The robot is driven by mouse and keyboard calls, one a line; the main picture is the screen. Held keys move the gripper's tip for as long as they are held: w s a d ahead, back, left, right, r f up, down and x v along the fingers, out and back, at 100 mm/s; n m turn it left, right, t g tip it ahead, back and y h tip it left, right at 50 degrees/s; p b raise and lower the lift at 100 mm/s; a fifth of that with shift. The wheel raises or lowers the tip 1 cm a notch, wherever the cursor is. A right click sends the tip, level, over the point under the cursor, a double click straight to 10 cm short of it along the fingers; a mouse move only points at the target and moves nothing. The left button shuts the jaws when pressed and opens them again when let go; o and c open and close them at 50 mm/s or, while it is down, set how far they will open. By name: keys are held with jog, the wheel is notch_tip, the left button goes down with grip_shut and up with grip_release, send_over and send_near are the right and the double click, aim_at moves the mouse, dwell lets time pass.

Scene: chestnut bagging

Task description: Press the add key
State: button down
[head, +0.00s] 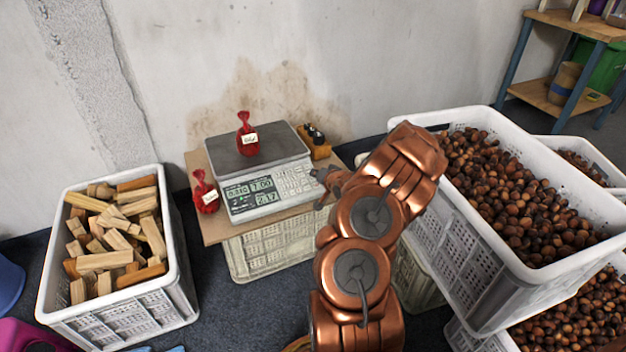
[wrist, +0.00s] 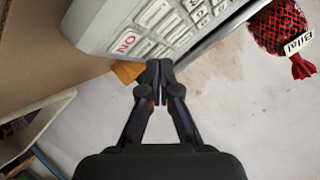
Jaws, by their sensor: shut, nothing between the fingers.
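A grey-and-white scale (head: 268,190) stands on a board, with its keypad (head: 297,181) at the right of its front and a lit display (head: 250,190) at the left. My gripper (head: 318,173) is shut and empty at the keypad's right edge. In the wrist view, the shut fingertips (wrist: 158,66) appear just below the keypad (wrist: 165,22), where a key with red "NO" lettering (wrist: 125,42) shows. I cannot tell which key is the add key, nor whether the fingertips touch the scale. A red net bag with a label (head: 246,143) rests on the weighing plate (head: 272,151).
A second red bag (head: 205,196) stands on the board (head: 212,234) left of the scale. A crate of wood pieces (head: 175,290) is at left; a chestnut crate (head: 455,235) is close right of my arm.

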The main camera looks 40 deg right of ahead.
jog(key=shift+w+d+f+p, duration=0.1)
jog(key=shift+w+f+p, duration=0.1)
jog(key=shift+f+p, duration=0.35)
dwell(1.2)
jog(key=shift+f, duration=0.1)
jog(key=shift+s+r+p, duration=0.2)
jog(key=shift+r+p, duration=0.25)
jog(key=shift+r, duration=0.25)
jog(key=shift+s+a+r+p, duration=0.1)
jog(key=shift+s+r+p, duration=0.15)
jog(key=shift+r+p, duration=0.4)
jog(key=shift+s+a+r+p, duration=0.15)
jog(key=shift+s+r+p, duration=0.15)
jog(key=shift+r, duration=0.65)
jog(key=shift+s+a+r+p, duration=0.1)
jog(key=shift+s+r+p, duration=0.15)
jog(key=shift+r+p, duration=0.4)
jog(key=shift+r, duration=0.1)
dwell(0.3)
